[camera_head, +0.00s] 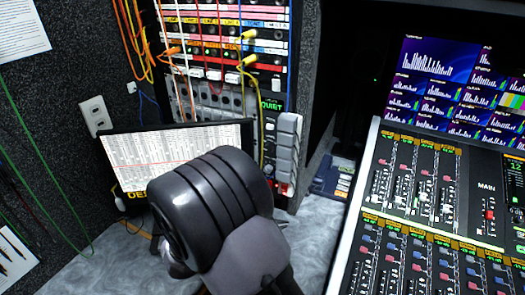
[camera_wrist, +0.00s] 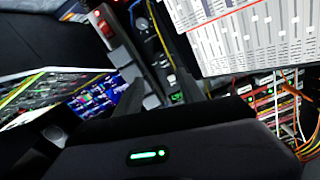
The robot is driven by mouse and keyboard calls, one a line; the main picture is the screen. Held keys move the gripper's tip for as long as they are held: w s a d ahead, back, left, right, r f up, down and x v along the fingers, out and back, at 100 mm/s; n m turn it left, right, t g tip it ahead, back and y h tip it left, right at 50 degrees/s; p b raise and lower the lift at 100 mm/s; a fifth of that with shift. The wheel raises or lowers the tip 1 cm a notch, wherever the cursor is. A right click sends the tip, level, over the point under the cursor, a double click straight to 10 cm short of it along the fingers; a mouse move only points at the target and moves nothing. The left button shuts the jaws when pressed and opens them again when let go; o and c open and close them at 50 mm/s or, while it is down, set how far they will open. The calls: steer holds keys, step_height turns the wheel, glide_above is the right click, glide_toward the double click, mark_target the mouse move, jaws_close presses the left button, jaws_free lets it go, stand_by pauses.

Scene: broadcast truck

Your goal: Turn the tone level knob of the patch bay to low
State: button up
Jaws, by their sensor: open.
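The patch bay (camera_head: 225,50) fills the rack at the top centre of the head view, with rows of jacks and coloured cables. A narrow dark panel with small knobs and a green "QUIET" display (camera_head: 270,105) is at its lower right. This panel (camera_wrist: 150,45) also shows near the top centre of the wrist view, with a knob (camera_wrist: 143,24) and a yellow cable. Which knob is the tone level, and its setting, I cannot read. My gripper (camera_wrist: 157,88) is open and empty, its dark fingers pointing toward the panel, apart from the knobs. My arm hides the gripper in the head view.
A mixing console (camera_head: 420,200) fills the right side. Hanging cables (camera_head: 180,60) cross the rack front. Grey counter is bare at lower left.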

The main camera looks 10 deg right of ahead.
mark_target(267, 150)
steer(key=b+x, duration=0.3)
steer(key=x, duration=1.2)
steer(key=shift+w+d, duration=0.15)
steer(key=shift+c, duration=0.3)
jaws_close()
